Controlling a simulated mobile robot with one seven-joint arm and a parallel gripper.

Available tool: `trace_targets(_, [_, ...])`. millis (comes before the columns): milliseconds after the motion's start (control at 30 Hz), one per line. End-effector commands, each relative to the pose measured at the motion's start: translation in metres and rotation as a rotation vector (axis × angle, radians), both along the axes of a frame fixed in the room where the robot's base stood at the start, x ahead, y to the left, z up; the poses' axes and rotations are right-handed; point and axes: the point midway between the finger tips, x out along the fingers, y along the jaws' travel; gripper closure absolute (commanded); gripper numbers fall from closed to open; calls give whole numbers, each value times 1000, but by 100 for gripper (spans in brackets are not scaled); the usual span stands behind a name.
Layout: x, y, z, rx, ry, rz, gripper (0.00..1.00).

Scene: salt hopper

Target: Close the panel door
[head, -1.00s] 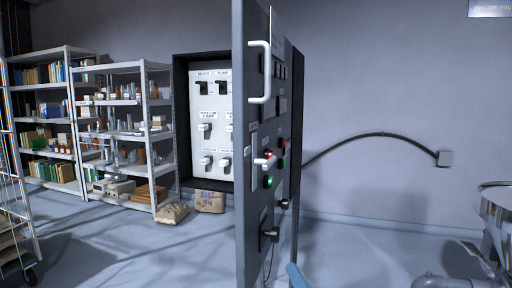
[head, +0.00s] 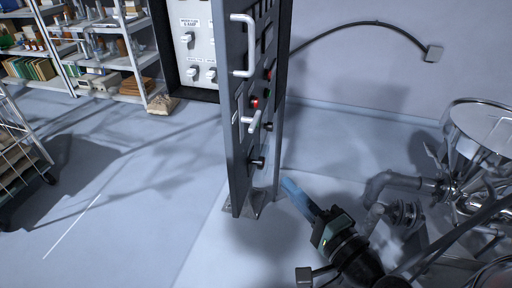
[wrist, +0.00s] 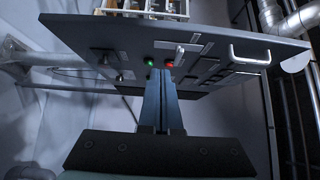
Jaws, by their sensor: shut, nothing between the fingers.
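The panel door (head: 236,130) is dark grey and stands open, nearly edge-on in the head view. It has a white pull handle (head: 242,46), a smaller white lever (head: 252,121), and red and green buttons. The cabinet (head: 200,72) behind it shows white switch panels. My gripper (head: 288,184), with blue fingers, is shut and empty, low and to the right of the door's lower part. In the wrist view the shut fingers (wrist: 161,76) point towards the door's button face (wrist: 205,62). I cannot tell whether they touch it.
A steel hopper (head: 485,135) with pipes stands at the right, close to my arm. The floor left of the door is clear.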

Motion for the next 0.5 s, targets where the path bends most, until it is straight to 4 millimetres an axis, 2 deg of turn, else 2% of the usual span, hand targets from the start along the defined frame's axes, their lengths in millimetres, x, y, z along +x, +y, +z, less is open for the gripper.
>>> trace_targets(167, [19, 12, 1, -1, -1, 4, 100])
trace_targets(500, [82, 48, 2, -3, -1, 3, 100])
